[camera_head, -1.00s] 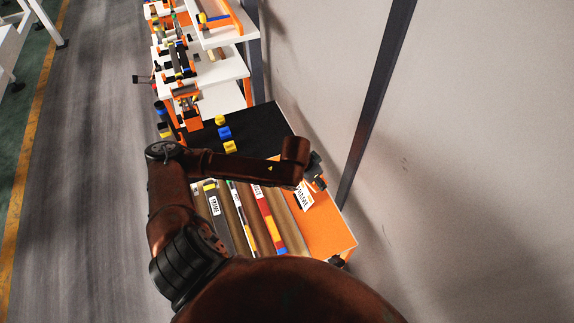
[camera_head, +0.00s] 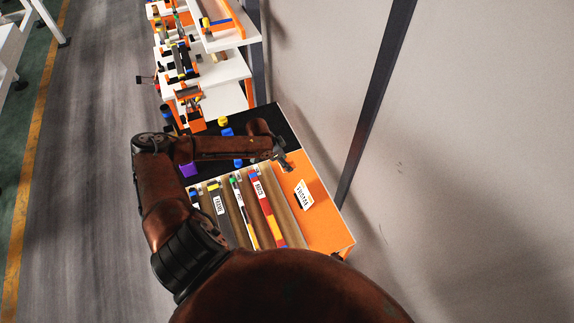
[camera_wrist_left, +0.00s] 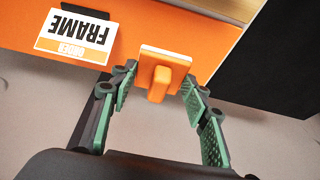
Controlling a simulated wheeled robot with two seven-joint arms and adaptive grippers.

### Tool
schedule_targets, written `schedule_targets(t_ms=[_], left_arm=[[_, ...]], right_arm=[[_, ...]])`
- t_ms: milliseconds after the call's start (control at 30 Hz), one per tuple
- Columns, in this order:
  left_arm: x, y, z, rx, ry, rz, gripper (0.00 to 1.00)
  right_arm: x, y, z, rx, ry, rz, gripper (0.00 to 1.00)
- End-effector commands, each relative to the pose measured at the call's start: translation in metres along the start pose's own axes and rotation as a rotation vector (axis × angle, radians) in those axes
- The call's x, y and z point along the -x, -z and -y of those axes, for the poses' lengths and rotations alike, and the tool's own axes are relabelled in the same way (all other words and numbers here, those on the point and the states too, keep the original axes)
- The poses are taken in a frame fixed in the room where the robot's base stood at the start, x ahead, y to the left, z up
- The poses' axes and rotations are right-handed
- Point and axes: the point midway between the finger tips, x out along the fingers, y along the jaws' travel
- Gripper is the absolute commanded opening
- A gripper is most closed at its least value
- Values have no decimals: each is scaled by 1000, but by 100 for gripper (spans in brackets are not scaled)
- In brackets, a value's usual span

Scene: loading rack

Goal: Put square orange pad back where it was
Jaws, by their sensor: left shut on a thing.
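The square orange pad (camera_wrist_left: 166,58) shows in the left wrist view, with a raised orange grip block on its near face. My left gripper (camera_wrist_left: 158,88) is shut on it, a green-padded finger on each side. Behind the pad is the orange surface of the rack (camera_wrist_left: 215,45). In the head view my left gripper (camera_head: 284,161) is over the border between the orange surface (camera_head: 315,223) and the black panel (camera_head: 285,122). The pad cannot be made out there. My right gripper is not in view.
Several long rods (camera_head: 240,213) lie side by side left of the orange surface. A white FRAME label (camera_wrist_left: 76,34) is left of the pad. Blue blocks (camera_head: 227,132) and a purple block (camera_head: 188,170) are by the black panel. A wall (camera_head: 450,170) stands at the right.

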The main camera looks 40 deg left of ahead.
Motion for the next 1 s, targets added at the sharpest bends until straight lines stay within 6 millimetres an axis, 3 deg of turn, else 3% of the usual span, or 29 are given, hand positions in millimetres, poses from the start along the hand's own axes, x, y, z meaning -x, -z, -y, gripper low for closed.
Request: schedule_targets(t_ms=[33, 200, 467, 633, 1000], left_arm=[[-14, 0, 5, 4, -3, 2, 24], [-43, 0, 23, 3, -3, 1, 24], [-61, 0, 34, 2, -3, 2, 24], [-82, -9, 34, 2, -4, 3, 24], [-88, -12, 34, 0, -3, 2, 24]], right_arm=[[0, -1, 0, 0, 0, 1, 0], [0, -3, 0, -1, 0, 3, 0], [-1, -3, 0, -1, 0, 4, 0], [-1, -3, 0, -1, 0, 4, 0], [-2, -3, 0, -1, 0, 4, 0]])
